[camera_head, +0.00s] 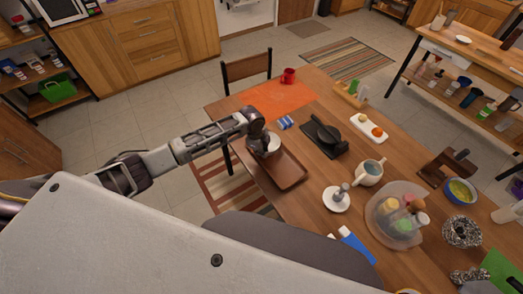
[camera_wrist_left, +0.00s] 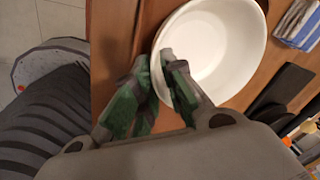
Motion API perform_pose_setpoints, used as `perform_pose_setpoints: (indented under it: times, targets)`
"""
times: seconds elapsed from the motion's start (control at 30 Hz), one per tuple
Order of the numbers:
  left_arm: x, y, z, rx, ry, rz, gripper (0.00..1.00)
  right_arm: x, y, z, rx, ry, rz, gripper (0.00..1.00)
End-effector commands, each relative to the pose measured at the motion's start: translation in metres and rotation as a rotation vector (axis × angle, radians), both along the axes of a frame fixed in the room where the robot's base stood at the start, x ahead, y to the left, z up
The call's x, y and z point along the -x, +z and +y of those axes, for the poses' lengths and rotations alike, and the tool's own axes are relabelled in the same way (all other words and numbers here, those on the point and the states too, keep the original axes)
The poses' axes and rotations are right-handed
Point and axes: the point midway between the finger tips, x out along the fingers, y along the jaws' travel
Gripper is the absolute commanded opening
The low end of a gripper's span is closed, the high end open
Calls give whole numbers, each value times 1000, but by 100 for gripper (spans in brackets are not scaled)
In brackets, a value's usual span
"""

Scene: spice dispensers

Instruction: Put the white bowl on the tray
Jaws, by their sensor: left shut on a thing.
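The white bowl (camera_wrist_left: 222,45) shows large in the left wrist view, with its near rim between the fingers of my left gripper (camera_wrist_left: 160,75). The gripper is shut on that rim. In the head view the left gripper (camera_head: 262,142) is over the far left end of the brown tray (camera_head: 287,172). The white bowl (camera_head: 272,144) shows partly there, with the gripper hiding much of it. I cannot tell whether the bowl touches the tray. My right gripper is not in view.
An orange mat (camera_head: 278,98) with a red mug (camera_head: 288,76) lies beyond the tray. A striped cloth (camera_head: 285,122) and a dark board (camera_head: 324,138) lie near it. A white saucer (camera_head: 337,204) and a round tray of spice dispensers (camera_head: 385,232) stand to the right.

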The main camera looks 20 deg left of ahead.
Motion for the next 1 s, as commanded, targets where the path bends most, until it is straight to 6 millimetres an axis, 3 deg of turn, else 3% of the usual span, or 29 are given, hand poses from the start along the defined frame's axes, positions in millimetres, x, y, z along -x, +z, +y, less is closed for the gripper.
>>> perform_pose_setpoints:
  times: [0.4, 0.43, 0.63, 1.0]
  targets:
    - [0, -5, 0, 1, 0, -1, 0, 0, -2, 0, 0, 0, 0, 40]
    - [0, -5, 0, 1, 0, -1, 13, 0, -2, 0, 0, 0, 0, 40]
    - [0, -5, 0, 0, 0, -1, 37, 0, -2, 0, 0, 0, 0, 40]
    - [0, -4, 0, 0, 0, 0, 37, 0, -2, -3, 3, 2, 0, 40]
